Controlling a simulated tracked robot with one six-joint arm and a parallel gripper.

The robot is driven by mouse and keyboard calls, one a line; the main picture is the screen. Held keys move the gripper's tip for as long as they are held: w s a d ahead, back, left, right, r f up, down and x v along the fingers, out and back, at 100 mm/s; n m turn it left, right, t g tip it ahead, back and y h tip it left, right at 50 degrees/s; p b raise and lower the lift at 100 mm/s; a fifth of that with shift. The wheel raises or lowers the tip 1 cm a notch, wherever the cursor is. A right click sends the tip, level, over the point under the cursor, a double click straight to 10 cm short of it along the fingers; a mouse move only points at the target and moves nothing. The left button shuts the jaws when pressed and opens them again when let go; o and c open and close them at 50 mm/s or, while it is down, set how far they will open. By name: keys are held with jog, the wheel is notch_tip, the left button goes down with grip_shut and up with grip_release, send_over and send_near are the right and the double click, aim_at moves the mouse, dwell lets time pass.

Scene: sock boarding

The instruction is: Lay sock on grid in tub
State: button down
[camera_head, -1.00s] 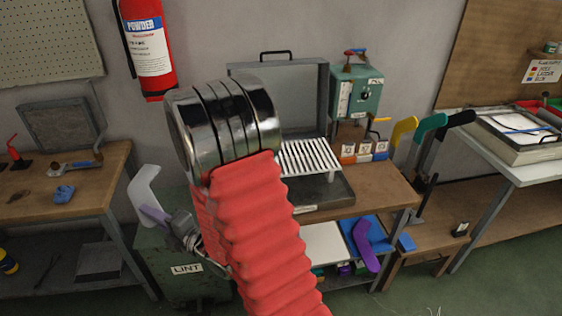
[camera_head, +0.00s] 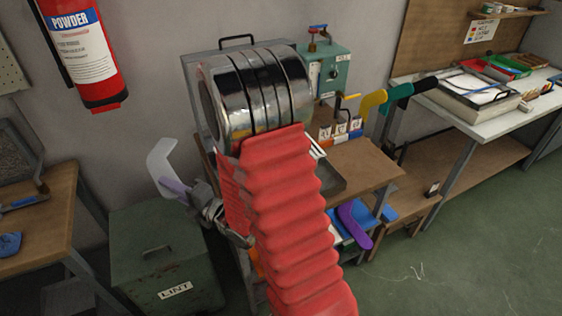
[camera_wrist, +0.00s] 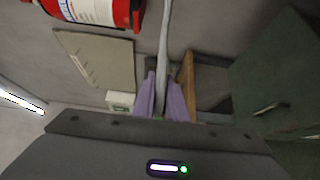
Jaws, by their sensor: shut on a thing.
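My gripper (camera_head: 174,188) has purple fingers and is shut on a pale grey-white sock (camera_head: 160,158), which stands up out of them with a bent foot shape. In the wrist view the sock (camera_wrist: 165,45) shows edge-on as a thin strip between the purple fingers (camera_wrist: 165,98). The grey tub (camera_head: 334,184) is on the wooden bench to the right, apart from my gripper. My ribbed red arm and metal joint hide most of it. Only a sliver of the white-barred grid (camera_head: 317,151) shows beside my arm.
A green lint bin (camera_head: 165,245) stands below my gripper. A fire extinguisher (camera_head: 80,45) hangs on the wall. A teal control box (camera_head: 328,72) and yellow, teal and black foot forms (camera_head: 398,92) stand beyond the tub. Green floor is clear at right.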

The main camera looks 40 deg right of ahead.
jog(key=shift+w+d, duration=0.2)
jog(key=shift+w, duration=0.05)
jog(key=shift+d, duration=0.6)
jog(key=s+d+f+m+h, duration=0.1)
jog(key=s+d, duration=0.2)
jog(key=d, duration=0.6)
jog(key=s+d+f+h, duration=0.1)
jog(key=s+d, duration=0.2)
jog(key=d, duration=0.6)
jog(key=s+d+f+m+h, duration=0.1)
jog(key=s+d, duration=0.2)
jog(key=d, duration=0.6)
jog(key=shift+s+d+m+t+h, duration=0.25)
jog(key=shift+m+t+h, duration=0.05)
jog(key=shift+t, duration=0.1)
jog(key=shift+f, duration=0.1)
jog(key=shift+f, duration=2.3)
jog(key=shift+f, duration=0.1)
